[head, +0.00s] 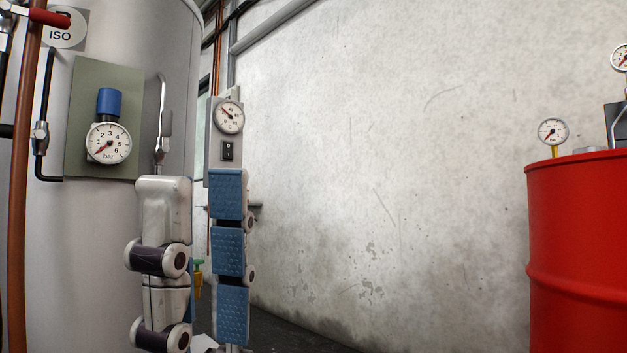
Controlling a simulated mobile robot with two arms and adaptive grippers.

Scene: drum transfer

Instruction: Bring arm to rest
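The palm and the rest of the arm are below the picture edge. The gripper appears in front of the pale tank (100,250) and a grey switch panel (212,150); I cannot tell the distance.
A red drum (580,250) stands at the right with a gauge (552,131) on top. A gauge with a blue cap (108,142) is on the tank. A copper pipe (22,180) with a red-handled valve runs up the left. The concrete wall (390,150) behind is bare.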

